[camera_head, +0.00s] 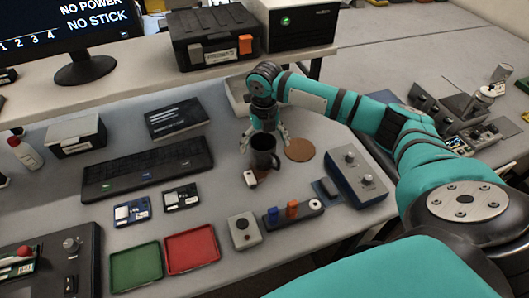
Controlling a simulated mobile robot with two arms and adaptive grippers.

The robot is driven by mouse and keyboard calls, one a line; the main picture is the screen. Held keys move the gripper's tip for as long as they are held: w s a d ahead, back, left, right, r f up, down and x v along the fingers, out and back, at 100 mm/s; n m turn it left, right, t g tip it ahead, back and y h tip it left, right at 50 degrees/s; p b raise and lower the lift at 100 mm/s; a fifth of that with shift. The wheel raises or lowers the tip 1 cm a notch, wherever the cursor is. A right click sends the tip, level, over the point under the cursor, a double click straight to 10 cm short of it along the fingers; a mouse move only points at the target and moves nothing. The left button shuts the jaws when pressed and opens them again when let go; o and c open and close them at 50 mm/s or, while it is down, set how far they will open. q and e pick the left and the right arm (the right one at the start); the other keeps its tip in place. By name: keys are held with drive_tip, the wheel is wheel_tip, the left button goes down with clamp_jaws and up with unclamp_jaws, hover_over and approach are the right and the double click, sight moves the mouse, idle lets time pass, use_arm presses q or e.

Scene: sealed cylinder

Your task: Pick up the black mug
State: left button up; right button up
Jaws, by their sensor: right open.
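The black mug (264,151) stands upright on the grey table, near the middle of the head view. My right gripper (264,136) is open and points down right at the mug, with its fingers spread to either side of the mug's upper part. I cannot tell whether the fingers touch the mug. Part of the mug's rim is hidden by the gripper. My left gripper is not in the head view.
A brown round coaster (299,149) lies just right of the mug, and a small white object (250,179) lies in front. A control box (354,178) stands to the right, a keyboard (147,168) to the left. Green (136,267) and red (191,249) trays lie nearer.

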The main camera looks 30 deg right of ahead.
wheel_tip(320, 180, down, 4)
drive_tip(key=shift+a+r+p, duration=0.15)
drive_tip(key=shift+p, duration=0.5)
drive_tip(key=shift+f, duration=0.3)
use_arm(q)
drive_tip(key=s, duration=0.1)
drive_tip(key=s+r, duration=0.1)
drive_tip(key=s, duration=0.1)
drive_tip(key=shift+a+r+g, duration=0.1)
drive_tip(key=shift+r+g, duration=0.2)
use_arm(e)
drive_tip(key=shift+s, duration=0.1)
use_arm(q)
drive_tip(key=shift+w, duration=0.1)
use_arm(e)
drive_tip(key=shift+c, duration=0.4)
drive_tip(key=c, duration=0.7)
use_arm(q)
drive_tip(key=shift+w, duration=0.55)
use_arm(e)
drive_tip(key=c, duration=0.6)
